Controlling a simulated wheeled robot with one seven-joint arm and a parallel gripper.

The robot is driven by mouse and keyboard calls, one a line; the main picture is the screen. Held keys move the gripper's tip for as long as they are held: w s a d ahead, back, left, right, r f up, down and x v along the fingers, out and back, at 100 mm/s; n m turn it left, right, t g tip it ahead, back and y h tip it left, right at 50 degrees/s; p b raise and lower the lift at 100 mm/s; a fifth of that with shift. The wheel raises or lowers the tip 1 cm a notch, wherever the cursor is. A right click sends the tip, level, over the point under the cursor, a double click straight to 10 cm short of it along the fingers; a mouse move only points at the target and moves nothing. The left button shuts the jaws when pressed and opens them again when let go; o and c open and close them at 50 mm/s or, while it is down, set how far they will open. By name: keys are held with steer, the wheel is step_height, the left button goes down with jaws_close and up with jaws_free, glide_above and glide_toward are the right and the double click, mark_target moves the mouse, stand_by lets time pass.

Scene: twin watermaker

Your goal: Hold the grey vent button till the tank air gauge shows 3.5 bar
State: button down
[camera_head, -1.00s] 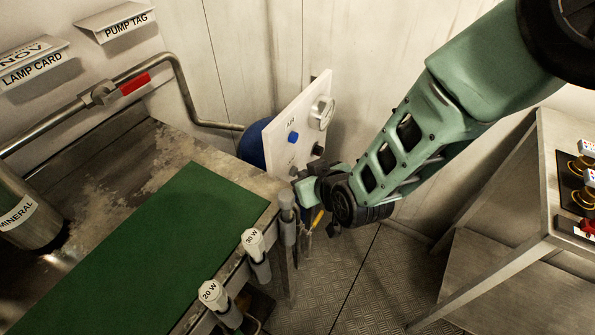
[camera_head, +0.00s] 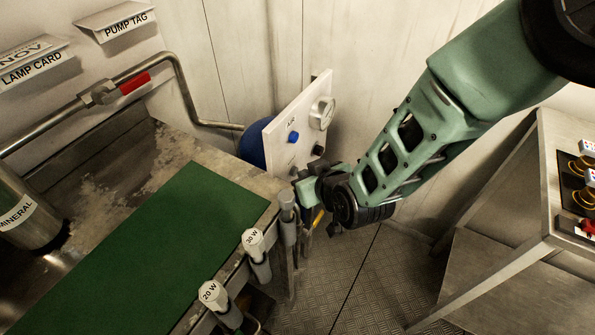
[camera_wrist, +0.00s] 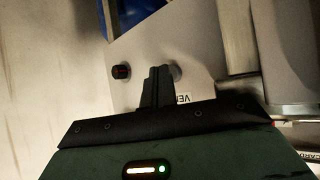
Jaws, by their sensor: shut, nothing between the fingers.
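The white air panel (camera_head: 304,103) stands in front of a blue tank (camera_head: 256,142). Its round gauge (camera_head: 322,113) faces sideways, and I cannot read its needle. A blue button (camera_head: 293,137) sits on the panel. The grey vent button (camera_wrist: 175,72) shows in the wrist view, partly hidden behind my fingers, above a cut-off label starting "VE" (camera_wrist: 183,98). My gripper (camera_wrist: 157,75) is shut and empty, with its tips at the panel beside or over the grey button. I cannot tell whether they press it. My gripper also shows low at the panel in the head view (camera_head: 300,180).
A dark red-black knob (camera_wrist: 121,72) is left of my fingers in the wrist view. The workbench with a green mat (camera_head: 150,250) and lamp holders (camera_head: 253,245) lies close left of my gripper. Another table (camera_head: 545,180) stands right. Floor between is clear.

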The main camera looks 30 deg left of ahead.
steer(key=shift+s+f, duration=0.25)
steer(key=shift+s, duration=0.2)
steer(key=d, duration=0.5)
steer(key=shift+w+d+r, duration=0.1)
steer(key=shift+d+r, duration=0.1)
steer(key=shift+w+d, duration=0.1)
stand_by(2.4)
